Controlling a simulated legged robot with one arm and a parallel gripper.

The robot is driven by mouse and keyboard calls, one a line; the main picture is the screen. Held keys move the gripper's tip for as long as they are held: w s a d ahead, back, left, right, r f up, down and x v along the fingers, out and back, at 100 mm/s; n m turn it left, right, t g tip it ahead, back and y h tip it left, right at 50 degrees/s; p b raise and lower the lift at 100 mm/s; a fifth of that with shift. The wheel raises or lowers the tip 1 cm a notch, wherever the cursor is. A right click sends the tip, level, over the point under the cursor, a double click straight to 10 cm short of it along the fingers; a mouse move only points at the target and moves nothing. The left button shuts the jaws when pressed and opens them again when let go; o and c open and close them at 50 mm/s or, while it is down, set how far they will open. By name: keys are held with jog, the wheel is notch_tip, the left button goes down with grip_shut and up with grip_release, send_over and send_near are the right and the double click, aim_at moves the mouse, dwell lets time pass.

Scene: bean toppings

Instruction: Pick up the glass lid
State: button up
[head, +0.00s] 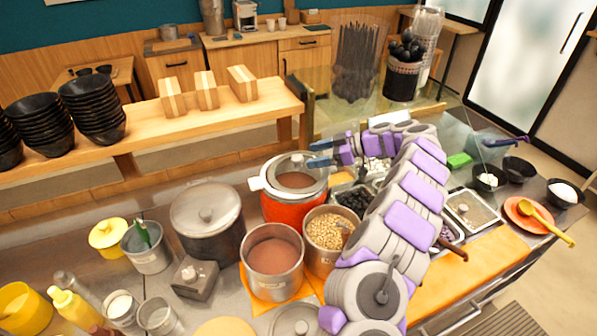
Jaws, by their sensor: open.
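An orange pot (290,208) stands on the counter in the middle of the head view. A clear, grey-rimmed cover that looks like the glass lid (276,168) lies over its top, and brown contents show through. My gripper (312,154) is above the far right part of this pot. Its two blue fingers point left and are apart, with nothing between them. I cannot tell whether the fingers touch the lid; its knob is not clear.
Open steel pots of brown paste (274,256) and beans (329,229) stand in front of the orange pot. A clear glass guard (385,100) rises behind my arm. Black bowls (92,108) stack on the wooden shelf at left. Bottles and cups crowd the front left.

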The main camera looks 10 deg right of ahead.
aim_at(293, 156)
jog(key=x, duration=0.8)
jog(key=shift+w+b, duration=0.2)
jog(key=shift+b, duration=0.15)
grip_shut()
jog(key=shift+r, duration=0.1)
notch_tip(293, 156, up, 10)
jog(key=shift+f+p, duration=0.15)
jog(key=shift+p, duration=0.4)
jog(key=shift+y, duration=0.5)
jog(key=f+b, duration=0.3)
jog(key=a+f+b, duration=0.1)
jog(key=f+b, duration=0.5)
jog(key=shift+a+b, duration=0.2)
jog(key=shift+b, duration=0.15)
